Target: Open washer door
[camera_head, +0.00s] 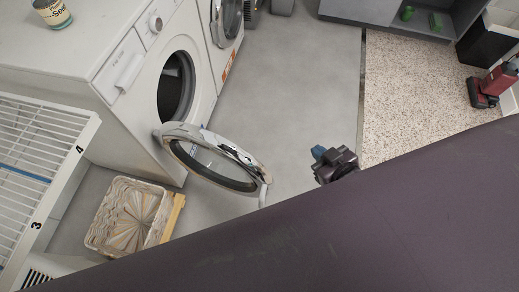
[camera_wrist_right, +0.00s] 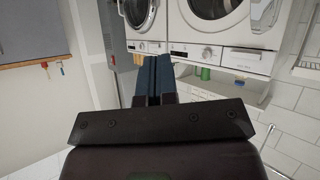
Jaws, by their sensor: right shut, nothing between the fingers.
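The white washer (camera_head: 130,75) stands at the upper left of the head view. Its round door (camera_head: 215,155) is swung wide open, with a chrome rim and dark inner ring. The dark drum opening (camera_head: 172,88) is exposed. My right gripper (camera_head: 317,153) is to the right of the door, apart from it, with blue fingertips together and nothing held. In the right wrist view its blue fingers (camera_wrist_right: 153,75) are shut side by side, with white machines beyond. My left gripper is not in view.
A woven basket (camera_head: 125,215) stands on the floor below the door, and a white wire rack (camera_head: 35,160) is at left. A can (camera_head: 52,12) sits on the washer. Grey floor (camera_head: 300,90) right of the washer is clear. My dark arm covers the lower right.

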